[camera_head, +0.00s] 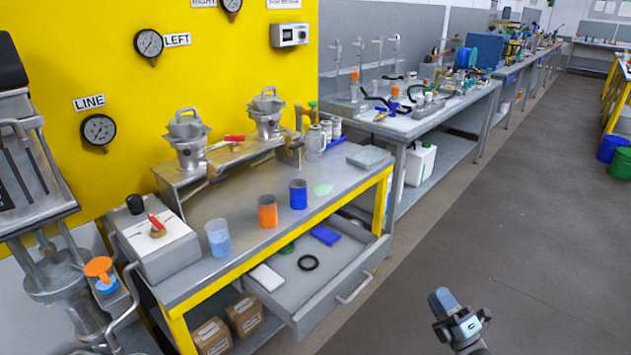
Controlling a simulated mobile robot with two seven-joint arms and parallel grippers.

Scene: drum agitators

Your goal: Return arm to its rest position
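My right gripper (443,300) shows at the bottom, right of centre, with grey-blue fingers and a pale blue body. It is over the open grey floor, to the right of the workbench (345,185) and its pulled-out drawer (335,298), apart from both. Nothing can be seen in it, and the angle does not show whether its fingers are apart. My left gripper is not in view.
An orange cup (267,211), a blue cup (298,194) and a clear beaker (218,238) of blue liquid stand on the workbench. The floor (510,200) to the right is clear.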

